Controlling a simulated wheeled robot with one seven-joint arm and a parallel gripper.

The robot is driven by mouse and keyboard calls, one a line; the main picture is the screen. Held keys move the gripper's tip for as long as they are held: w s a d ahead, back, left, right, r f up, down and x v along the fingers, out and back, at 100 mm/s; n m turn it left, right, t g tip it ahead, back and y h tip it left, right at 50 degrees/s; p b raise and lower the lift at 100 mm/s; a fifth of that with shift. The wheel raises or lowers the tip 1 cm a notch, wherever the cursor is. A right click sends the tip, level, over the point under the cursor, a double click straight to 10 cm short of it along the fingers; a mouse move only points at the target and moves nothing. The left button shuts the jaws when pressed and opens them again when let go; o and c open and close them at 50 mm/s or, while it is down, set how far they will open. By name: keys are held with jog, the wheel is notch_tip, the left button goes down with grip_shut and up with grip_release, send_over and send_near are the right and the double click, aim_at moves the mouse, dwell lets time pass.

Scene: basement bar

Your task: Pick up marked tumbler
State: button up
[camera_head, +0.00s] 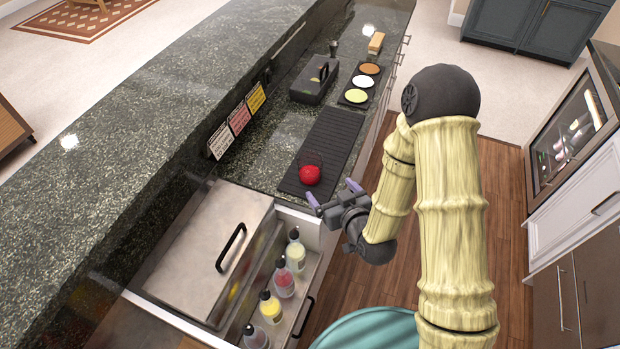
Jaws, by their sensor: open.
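A small round red thing (309,175) sits at the near end of a long black bar mat (325,140) on the counter. A faint clear outline seems to rise above it, so I cannot tell whether it is the marked tumbler or something else. No other tumbler is clear in view. My gripper (334,193) is open and empty, with its purple-tipped fingers apart. In the picture it is just below and right of the red thing, near the counter's front edge. I see no contact between them.
Several bottles (284,282) stand in a rack below the counter edge, beside a handled steel lid (205,250). A black box (315,80), a tray of round dishes (361,82) and three cards (238,120) are farther back. The raised granite ledge (130,110) runs along the left.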

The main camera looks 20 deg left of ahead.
aim_at(315, 172)
jog(key=shift+w+a+f+b, duration=0.1)
jog(key=shift+f+b, duration=0.15)
jog(key=shift+b, duration=0.45)
jog(key=p+x, duration=0.1)
jog(key=x, duration=0.8)
jog(key=shift+a+r, duration=0.15)
jog(key=shift+w+a, duration=0.1)
jog(key=shift+w, duration=0.15)
jog(key=shift+f+p+x, duration=0.25)
jog(key=shift+p+x, duration=0.5)
jog(key=shift+x, duration=0.6)
jog(key=shift+f+p+x, duration=0.3)
jog(key=shift+p+x, duration=0.4)
jog(key=shift+x, duration=0.6)
jog(key=shift+s, duration=0.15)
jog(key=c, duration=1.3)
